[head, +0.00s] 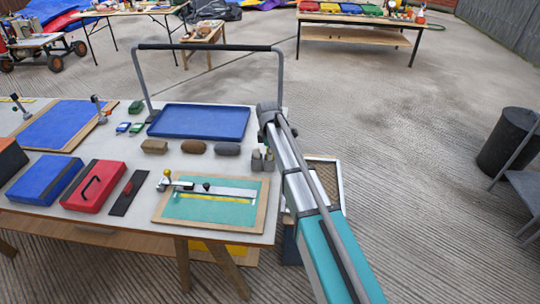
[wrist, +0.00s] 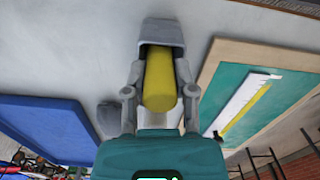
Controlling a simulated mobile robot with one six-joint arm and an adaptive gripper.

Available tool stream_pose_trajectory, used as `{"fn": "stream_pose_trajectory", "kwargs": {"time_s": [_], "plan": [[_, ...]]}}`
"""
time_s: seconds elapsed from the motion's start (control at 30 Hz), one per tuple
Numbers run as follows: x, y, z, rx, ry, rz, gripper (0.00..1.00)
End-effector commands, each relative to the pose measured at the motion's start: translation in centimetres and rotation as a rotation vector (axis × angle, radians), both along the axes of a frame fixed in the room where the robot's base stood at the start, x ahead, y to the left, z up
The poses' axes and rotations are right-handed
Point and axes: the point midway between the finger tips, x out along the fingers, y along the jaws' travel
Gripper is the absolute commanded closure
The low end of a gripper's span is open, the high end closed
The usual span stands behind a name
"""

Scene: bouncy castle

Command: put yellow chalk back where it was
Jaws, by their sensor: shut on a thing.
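My gripper (head: 263,160) is near the right edge of the white table, to the right of a row of stones. In the wrist view, my gripper (wrist: 160,75) is shut on the yellow chalk (wrist: 159,80), a thick yellow stick between the two grey fingers. The pale tabletop lies beyond the fingers. I cannot tell whether the chalk touches it. In the head view the chalk is hidden by the gripper.
A blue tray (head: 199,107) lies behind the stones (head: 227,149). A wood-framed green board (head: 176,212) with a white ruler (head: 222,190) lies in front. A red case (head: 94,185) and a blue case (head: 45,180) are at left. The black handle frame (head: 205,47) rises behind the tray.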

Motion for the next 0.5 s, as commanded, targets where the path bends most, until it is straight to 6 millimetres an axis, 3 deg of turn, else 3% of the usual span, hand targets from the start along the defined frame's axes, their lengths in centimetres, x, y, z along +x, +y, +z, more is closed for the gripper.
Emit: {"fn": "stream_pose_trajectory", "kwargs": {"time_s": [0.33, 0.37, 0.5], "plan": [[-0.01, 0.05, -0.35, 0.000, 0.000, 0.001, 1.00], [-0.02, 0.05, -0.33, 0.000, 0.000, 0.001, 0.63], [-0.01, 0.07, -0.24, 0.000, 0.000, 0.001, 0.37]]}}
